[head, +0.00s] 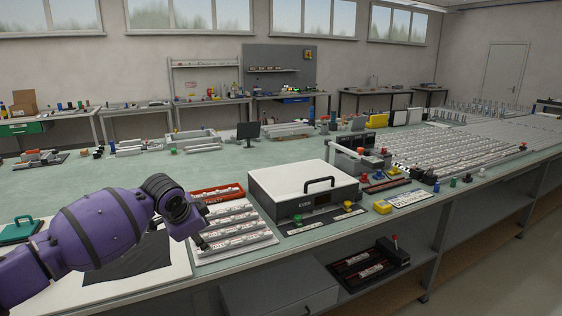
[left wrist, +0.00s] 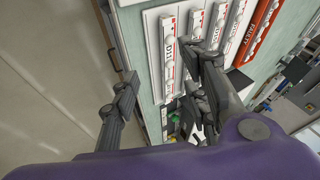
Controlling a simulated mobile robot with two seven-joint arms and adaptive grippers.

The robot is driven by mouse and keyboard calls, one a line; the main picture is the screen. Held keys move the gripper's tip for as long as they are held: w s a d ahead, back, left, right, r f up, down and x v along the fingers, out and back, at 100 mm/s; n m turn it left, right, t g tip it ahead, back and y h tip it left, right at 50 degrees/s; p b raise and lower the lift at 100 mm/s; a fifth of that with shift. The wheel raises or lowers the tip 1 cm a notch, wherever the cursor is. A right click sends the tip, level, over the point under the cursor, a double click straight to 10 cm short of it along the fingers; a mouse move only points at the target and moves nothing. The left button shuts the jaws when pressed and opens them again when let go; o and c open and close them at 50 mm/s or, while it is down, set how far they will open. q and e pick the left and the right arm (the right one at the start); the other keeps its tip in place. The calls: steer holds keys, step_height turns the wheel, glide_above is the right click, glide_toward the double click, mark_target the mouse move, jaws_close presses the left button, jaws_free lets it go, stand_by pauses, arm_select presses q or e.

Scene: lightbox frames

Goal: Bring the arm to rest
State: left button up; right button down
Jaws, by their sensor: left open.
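My left arm is purple and comes in from the left in the head view. Its dark gripper (head: 201,240) hangs at the near left corner of a white tray (head: 238,257) that holds several labelled light bars. In the left wrist view the gripper (left wrist: 158,72) has its two fingers wide apart, with nothing held between them. A labelled bar (left wrist: 168,50) lies on the tray beyond the fingertips. Whether the fingers touch the tray is not clear. My right gripper is in neither view.
A red labelled tray (head: 219,194) lies behind the white one. A white box with a black handle (head: 304,191) stands to the right. A dark cloth (head: 130,262) lies on a white board at left. The bench's front edge runs close to the gripper.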

arm_select(q)
steer(key=s+d+f+n+t+h+p, duration=0.25)
steer(key=s+d+f+h, duration=0.25)
steer(key=s+d+f, duration=0.9)
steer(key=s+a+f+n+y, duration=0.1)
steer(key=s+a+f+n, duration=0.2)
steer(key=s, duration=1)
steer(key=s+a+f+n+y+p, duration=0.1)
steer(key=s+a+f+n+y, duration=0.1)
steer(key=s+f, duration=0.5)
steer(key=s+a+f+n+y, duration=0.2)
steer(key=s+a+f+n, duration=0.2)
steer(key=s, duration=1.5)
steer(key=shift+s+a+f, duration=0.2)
steer(key=shift+a+f, duration=0.75)
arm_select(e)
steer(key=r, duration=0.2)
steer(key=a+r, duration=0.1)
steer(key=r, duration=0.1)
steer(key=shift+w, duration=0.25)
arm_select(q)
steer(key=shift+g, duration=0.25)
